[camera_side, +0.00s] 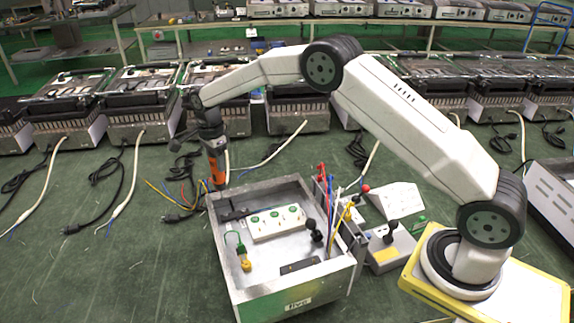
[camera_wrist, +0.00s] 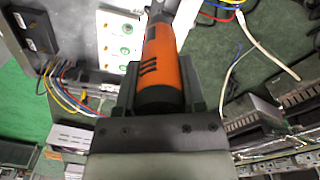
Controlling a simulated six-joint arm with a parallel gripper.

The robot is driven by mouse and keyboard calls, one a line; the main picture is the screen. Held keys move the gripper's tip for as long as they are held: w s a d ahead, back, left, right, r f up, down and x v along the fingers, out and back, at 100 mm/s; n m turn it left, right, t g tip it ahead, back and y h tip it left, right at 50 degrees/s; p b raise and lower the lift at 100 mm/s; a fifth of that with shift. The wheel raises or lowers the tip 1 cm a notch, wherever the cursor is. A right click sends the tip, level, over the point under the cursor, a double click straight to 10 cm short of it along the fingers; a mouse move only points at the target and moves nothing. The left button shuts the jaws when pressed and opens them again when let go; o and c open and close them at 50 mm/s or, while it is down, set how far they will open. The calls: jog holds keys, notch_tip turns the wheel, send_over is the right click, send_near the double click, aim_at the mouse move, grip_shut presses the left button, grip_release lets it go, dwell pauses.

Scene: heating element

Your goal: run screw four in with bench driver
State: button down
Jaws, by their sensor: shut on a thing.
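My gripper (camera_side: 211,138) is shut around the orange-and-black bench driver (camera_side: 216,165), which points down at the back left corner of the open metal housing (camera_side: 228,275). In the wrist view the driver's orange body (camera_wrist: 162,55) sits between the two dark fingers of my gripper (camera_wrist: 160,95). The driver's tip lies beyond the top of that view, and I cannot tell whether it touches anything. A white block (camera_side: 275,222) with green-ringed spots lies inside the housing; it also shows in the wrist view (camera_wrist: 118,45). I cannot make out screw four.
Coloured wires (camera_side: 333,195) rise at the housing's right side. A grey control box (camera_side: 388,252) with a black knob stands to the right. A yellow-tipped part (camera_side: 245,262) lies inside the housing.

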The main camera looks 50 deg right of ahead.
aim_at(219, 179)
jog(key=shift+f, duration=0.1)
jog(key=shift+f, duration=2.4)
jog(key=shift+f, duration=0.85)
dwell(1.1)
jog(key=shift+r, duration=0.1)
jog(key=shift+r, duration=2.5)
